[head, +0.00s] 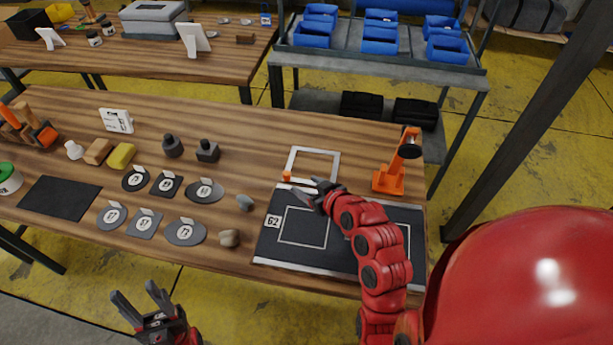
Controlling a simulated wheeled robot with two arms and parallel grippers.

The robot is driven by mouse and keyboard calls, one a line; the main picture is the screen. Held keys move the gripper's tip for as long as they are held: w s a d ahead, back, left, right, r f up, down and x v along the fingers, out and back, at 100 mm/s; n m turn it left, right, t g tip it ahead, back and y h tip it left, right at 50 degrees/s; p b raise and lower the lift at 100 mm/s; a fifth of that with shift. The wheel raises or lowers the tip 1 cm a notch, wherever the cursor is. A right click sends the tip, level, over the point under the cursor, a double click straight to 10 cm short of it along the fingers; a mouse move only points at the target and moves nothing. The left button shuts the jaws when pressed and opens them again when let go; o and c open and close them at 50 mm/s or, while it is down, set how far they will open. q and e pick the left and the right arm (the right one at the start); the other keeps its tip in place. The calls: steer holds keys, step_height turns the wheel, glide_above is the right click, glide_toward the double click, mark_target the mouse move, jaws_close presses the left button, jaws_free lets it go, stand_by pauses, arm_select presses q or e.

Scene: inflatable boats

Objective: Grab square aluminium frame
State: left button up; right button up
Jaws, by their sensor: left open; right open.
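A square aluminium frame (313,152) lies on the wooden table, just behind the black mat (270,238). The mat bears a white square outline and a label reading 62. A small orange piece (287,176) is at the frame's near left corner. My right gripper (305,190) is open over the mat's back edge, close to the frame's near side; I cannot tell whether it touches the frame. My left gripper (139,297) is open and empty, in front of the table's front edge.
An orange stand (391,172) with a dark round head is right of the frame. Grey plates with labels (185,231), a yellow block (121,156) and dark weights (208,151) lie to the left. A cart with blue bins (380,40) stands behind. A dark post (515,130) rises at right.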

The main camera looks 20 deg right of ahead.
mark_target(287, 173)
steer(key=p+x, duration=0.2)
steer(key=x, duration=0.2)
steer(key=shift+w+r, duration=0.1)
steer(key=shift+w+a+f, duration=0.1)
steer(key=shift+w+f, duration=0.15)
steer(key=shift+w, duration=0.3)
steer(key=shift+w+a+f+p, duration=0.15)
steer(key=shift+w+p, duration=0.3)
steer(key=shift+p, duration=0.15)
steer(key=p+x, duration=0.1)
steer(key=x, duration=0.2)
steer(key=shift+w+a+f+p, duration=0.15)
steer(key=shift+w+f+p, duration=0.15)
steer(key=shift+w, duration=0.15)
jaws_close()
